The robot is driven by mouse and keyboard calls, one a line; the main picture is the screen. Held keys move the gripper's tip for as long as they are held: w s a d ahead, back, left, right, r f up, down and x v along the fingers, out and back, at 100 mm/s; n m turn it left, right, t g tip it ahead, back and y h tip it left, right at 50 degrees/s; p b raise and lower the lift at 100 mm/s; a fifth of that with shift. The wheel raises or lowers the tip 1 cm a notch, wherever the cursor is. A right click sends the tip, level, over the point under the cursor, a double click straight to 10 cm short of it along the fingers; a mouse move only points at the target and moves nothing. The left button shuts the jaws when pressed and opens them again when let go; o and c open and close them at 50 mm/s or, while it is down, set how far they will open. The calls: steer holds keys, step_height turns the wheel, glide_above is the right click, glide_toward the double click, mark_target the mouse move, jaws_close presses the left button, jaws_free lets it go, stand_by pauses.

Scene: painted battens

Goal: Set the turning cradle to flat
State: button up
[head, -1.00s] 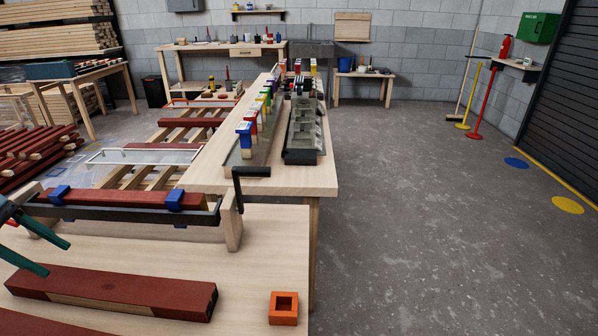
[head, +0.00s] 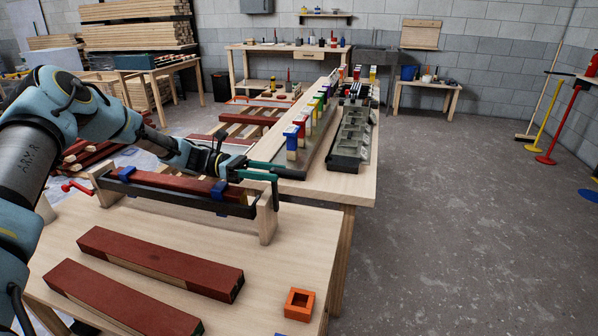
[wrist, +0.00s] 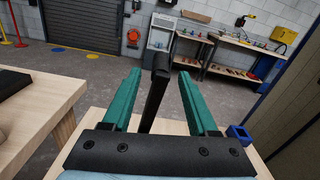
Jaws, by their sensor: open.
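The turning cradle is a black trough (head: 150,194) between two wooden end posts (head: 268,222), with a red-painted batten (head: 172,182) held in it by blue clamps (head: 218,190). A black crank handle (head: 275,194) stands up at the cradle's right end. My gripper (head: 278,172) is open at this handle. In the wrist view the black handle (wrist: 160,68) stands between the open green fingers of my gripper (wrist: 160,76), with gaps beside it. A red lever (head: 77,187) sits at the cradle's left end. The cradle's exact tilt is hard to tell.
Two red battens (head: 160,262) lie on the near bench (head: 255,272), with an orange square block (head: 299,304) at its right. Behind, a long bench (head: 350,185) carries coloured blocks and a grey tray (head: 352,140).

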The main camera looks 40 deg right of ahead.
mark_target(295, 176)
steer(key=p+x, duration=0.2)
steer(key=x, duration=0.3)
steer(key=shift+s+d+r, duration=0.1)
steer(key=shift+s+r, duration=0.05)
steer(key=shift+s, duration=0.05)
steer(key=shift+s+d, duration=0.25)
steer(key=shift+s, duration=0.15)
jaws_close()
stand_by(0.9)
